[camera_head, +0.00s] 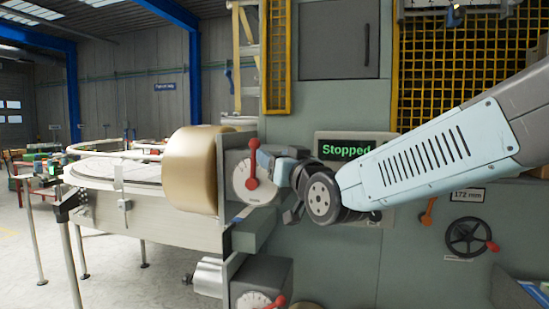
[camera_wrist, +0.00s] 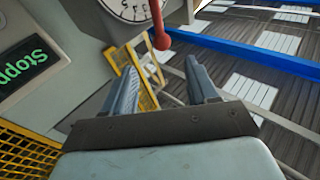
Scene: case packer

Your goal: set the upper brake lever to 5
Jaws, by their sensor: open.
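The upper brake lever (camera_head: 252,168) is red and points almost straight up from its hub on a round white dial (camera_head: 241,190). In the wrist view, which is upside down, the lever's knob (camera_wrist: 162,41) shows just beyond and between the fingertips, with part of the dial (camera_wrist: 130,8) above. My gripper (camera_head: 262,160) is open and empty, close to the right of the lever's knob in the head view. Whether a finger touches the knob I cannot tell. The dial's numbers are too small to read.
A lower dial with a red lever (camera_head: 275,302) sits below. A large tan roll (camera_head: 190,170) stands left of the upper dial. A green "Stopped" display (camera_head: 347,149) is on the panel behind my arm. A handwheel (camera_head: 468,237) and orange lever (camera_head: 428,211) are at right.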

